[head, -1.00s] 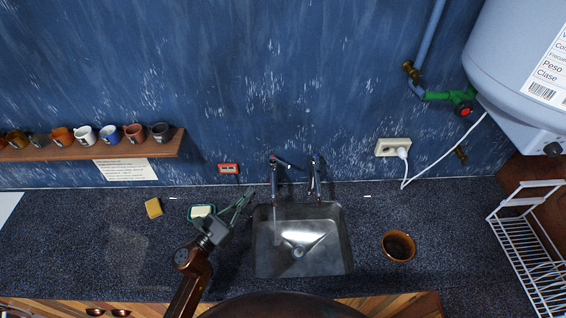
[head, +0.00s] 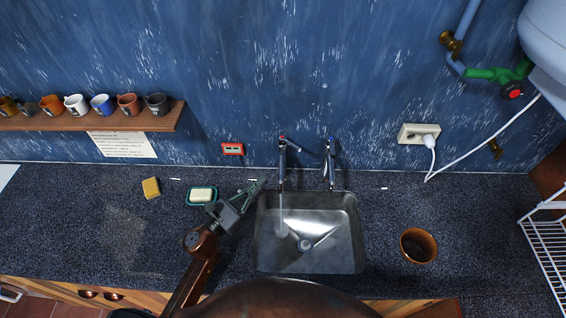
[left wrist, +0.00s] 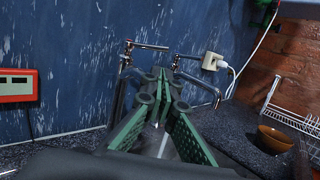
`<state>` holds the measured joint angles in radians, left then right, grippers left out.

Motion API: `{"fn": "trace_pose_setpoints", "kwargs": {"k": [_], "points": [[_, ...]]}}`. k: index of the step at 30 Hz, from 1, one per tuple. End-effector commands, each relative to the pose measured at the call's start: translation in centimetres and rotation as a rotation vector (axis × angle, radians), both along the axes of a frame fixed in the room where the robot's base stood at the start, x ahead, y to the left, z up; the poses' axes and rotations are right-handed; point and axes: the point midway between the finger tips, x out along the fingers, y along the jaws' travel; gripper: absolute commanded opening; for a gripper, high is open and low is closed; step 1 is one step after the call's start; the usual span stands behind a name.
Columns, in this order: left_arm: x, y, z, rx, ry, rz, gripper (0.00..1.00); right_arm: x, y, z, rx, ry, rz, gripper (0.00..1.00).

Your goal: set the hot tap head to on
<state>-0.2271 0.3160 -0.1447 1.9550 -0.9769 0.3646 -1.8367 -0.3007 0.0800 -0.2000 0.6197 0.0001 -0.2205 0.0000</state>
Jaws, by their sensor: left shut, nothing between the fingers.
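The left tap (head: 282,165) has a small red mark on top, which suggests the hot one. The right tap (head: 331,165) shows no red. A thin water stream (head: 280,212) falls below the left tap into the sink. My left gripper (head: 262,183) is shut and empty, its tips just left of the left tap; I cannot tell whether they touch it. In the left wrist view the shut fingers (left wrist: 160,75) partly cover the taps (left wrist: 125,62). My right gripper is not in view.
The steel sink (head: 345,255) is sunk into the dark counter. A soap dish (head: 190,204) and a yellow sponge (head: 151,188) lie left. A brown bowl (head: 418,246) stands right. A red box (head: 232,149) and a socket (head: 412,134) are on the wall.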

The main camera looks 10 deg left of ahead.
Motion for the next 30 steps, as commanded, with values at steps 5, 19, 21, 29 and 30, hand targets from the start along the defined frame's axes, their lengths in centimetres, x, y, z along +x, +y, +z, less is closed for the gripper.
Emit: {"fn": "trace_pose_setpoints", "kwargs": {"k": [5, 19, 21, 29, 30], "points": [[1.6, -0.9, 0.7, -0.001, -0.004, 0.0, 0.0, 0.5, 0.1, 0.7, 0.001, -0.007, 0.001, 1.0], [9.3, -5.5, 2.6, -0.003, -0.002, 0.001, 0.0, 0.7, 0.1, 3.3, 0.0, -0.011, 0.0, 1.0], [10.1, -6.0, 2.7, 0.0, -0.002, 0.001, 0.0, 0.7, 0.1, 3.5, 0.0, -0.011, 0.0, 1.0], [11.6, -6.8, 2.8, -0.001, -0.001, 0.002, 0.0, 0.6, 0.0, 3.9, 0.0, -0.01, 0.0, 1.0], [11.7, -6.8, 2.8, -0.001, -0.001, 0.002, 0.0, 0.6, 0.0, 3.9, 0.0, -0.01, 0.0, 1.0]]}}
